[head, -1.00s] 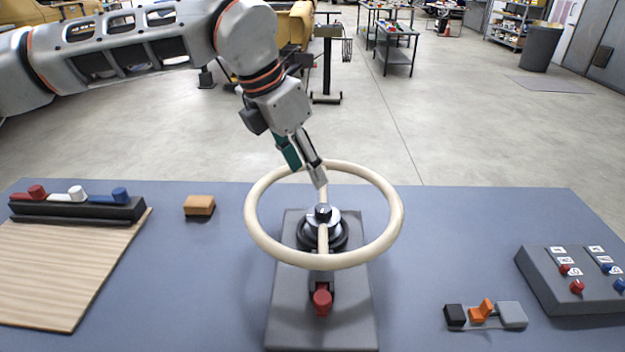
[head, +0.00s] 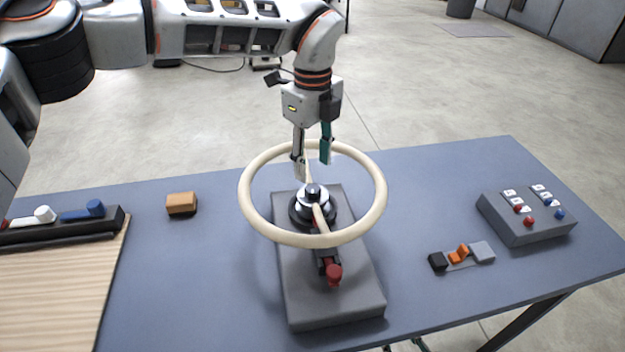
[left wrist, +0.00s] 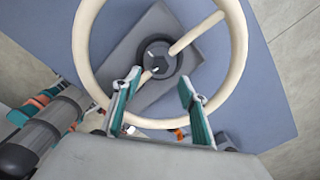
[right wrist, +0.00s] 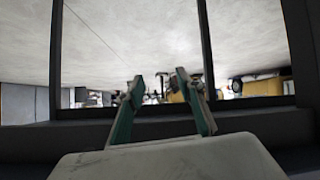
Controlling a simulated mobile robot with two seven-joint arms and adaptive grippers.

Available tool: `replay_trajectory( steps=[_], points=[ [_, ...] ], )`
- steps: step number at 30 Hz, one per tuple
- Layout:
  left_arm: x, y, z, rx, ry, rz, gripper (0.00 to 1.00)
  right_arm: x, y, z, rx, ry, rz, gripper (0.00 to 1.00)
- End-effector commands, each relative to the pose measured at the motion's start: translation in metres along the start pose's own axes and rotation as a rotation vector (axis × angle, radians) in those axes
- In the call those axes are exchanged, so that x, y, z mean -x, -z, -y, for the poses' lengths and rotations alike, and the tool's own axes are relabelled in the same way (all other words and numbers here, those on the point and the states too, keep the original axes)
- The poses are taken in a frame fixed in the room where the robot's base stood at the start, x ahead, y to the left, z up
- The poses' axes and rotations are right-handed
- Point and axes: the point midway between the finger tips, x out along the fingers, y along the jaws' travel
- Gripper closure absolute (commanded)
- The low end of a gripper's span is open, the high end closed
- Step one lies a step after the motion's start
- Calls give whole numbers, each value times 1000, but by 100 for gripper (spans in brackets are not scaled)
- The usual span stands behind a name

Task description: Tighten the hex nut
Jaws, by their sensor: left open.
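A cream handwheel (head: 245,212) stands over a dark hub on a grey block (head: 335,305). A small dark nut-like cap (head: 313,190), which I take for the hex nut, sits at the hub's centre; its six sides are too small to make out. It also shows in the left wrist view (left wrist: 158,52). My left gripper (head: 313,168) points down over the far part of the wheel, open and empty; in the left wrist view its fingers (left wrist: 158,84) stand apart. My right gripper (right wrist: 161,80) shows only in its wrist view, fingers apart and nothing between them.
A red-knobbed lever (head: 333,274) sticks out at the block's front. An orange-brown block (head: 181,204), a wooden board (head: 60,290) and a dark switch strip (head: 70,228) lie left. A small orange switch piece (head: 459,254) and a grey button box (head: 528,228) stand right.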

Motion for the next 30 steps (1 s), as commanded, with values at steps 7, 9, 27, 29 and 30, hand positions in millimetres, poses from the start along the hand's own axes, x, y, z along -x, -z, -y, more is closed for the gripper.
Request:
replay_trajectory(
  steps=[7, 9, 27, 29, 30],
  points=[
    [-39, 0, -1, -4, -3, -3, 57, 4, 1, -4, 6, -4, 8, 63],
    [-48, 0, -1, -3, -3, -2, 57, 4, -1, -6, 6, -6, 14, 63],
    [-67, 0, 0, -5, 0, -1, 83, 4, -4, -8, -1, -15, 24, 63],
    [-66, 0, 0, -5, 0, -1, 96, 5, -4, -8, -1, -14, 24, 63],
    [-66, 0, 0, -5, 0, -1, 96, 5, -4, -7, -1, -13, 24, 63]
  ],
)
